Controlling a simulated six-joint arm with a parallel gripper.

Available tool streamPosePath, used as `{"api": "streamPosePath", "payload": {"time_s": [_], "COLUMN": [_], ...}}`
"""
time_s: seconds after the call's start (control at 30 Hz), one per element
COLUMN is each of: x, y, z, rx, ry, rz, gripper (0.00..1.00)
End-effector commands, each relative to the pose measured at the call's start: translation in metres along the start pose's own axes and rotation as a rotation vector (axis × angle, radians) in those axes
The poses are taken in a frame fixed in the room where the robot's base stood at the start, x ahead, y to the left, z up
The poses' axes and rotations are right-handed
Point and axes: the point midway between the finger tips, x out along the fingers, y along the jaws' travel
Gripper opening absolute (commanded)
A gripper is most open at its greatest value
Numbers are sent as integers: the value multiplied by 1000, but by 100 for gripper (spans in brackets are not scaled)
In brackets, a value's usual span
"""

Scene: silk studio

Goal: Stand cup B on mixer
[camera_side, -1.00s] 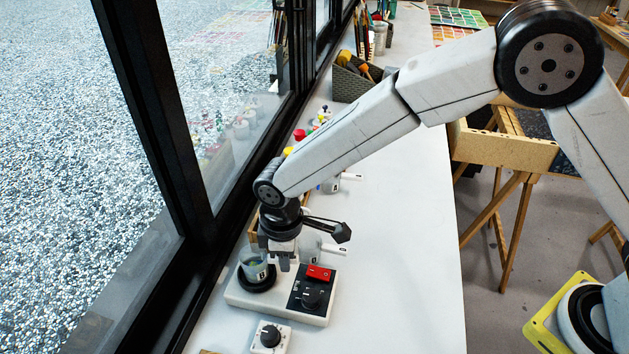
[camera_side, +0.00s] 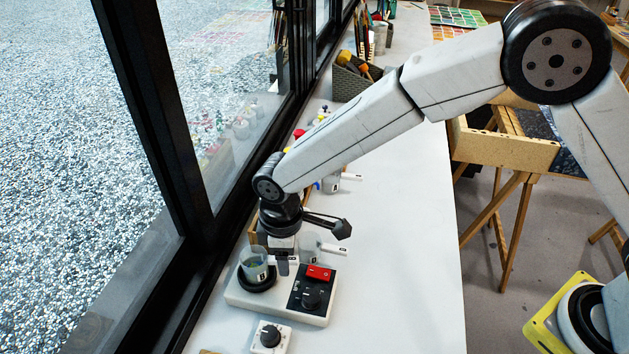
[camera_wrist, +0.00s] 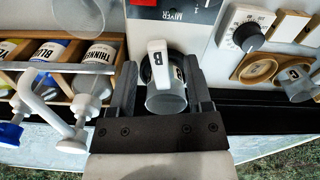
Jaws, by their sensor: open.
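Cup B (camera_side: 255,266), a clear grey cup with a B label, stands upright on the round black pad (camera_side: 259,286) of the mixer (camera_side: 247,302). The mixer is a white box with a dark panel and a red switch. My gripper (camera_side: 283,268) is low over the mixer, close beside the cup in the side view. In the wrist view, cup B (camera_wrist: 166,101) lies between the two open fingers of my gripper (camera_wrist: 162,88), its white handle pointing to the top. Gaps show on both sides, more clearly on the right. The pad is mostly hidden there.
A small white dial box (camera_side: 269,337) stands in front of the mixer. Other cups (camera_side: 310,247) stand behind it. A wooden rack (camera_wrist: 75,98) of labelled pump bottles is left in the wrist view. The window frame runs close alongside. The white counter right of the mixer is clear.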

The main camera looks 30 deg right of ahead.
Motion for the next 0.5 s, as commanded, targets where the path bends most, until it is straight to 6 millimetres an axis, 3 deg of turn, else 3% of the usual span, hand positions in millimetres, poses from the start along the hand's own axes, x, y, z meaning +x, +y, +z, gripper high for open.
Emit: {"api": "streamPosePath", "payload": {"time_s": [0.5], "x": [-60], "y": [0], "z": [0], "rx": [0], "ry": [2], "rz": [1], "gripper": [64]}}
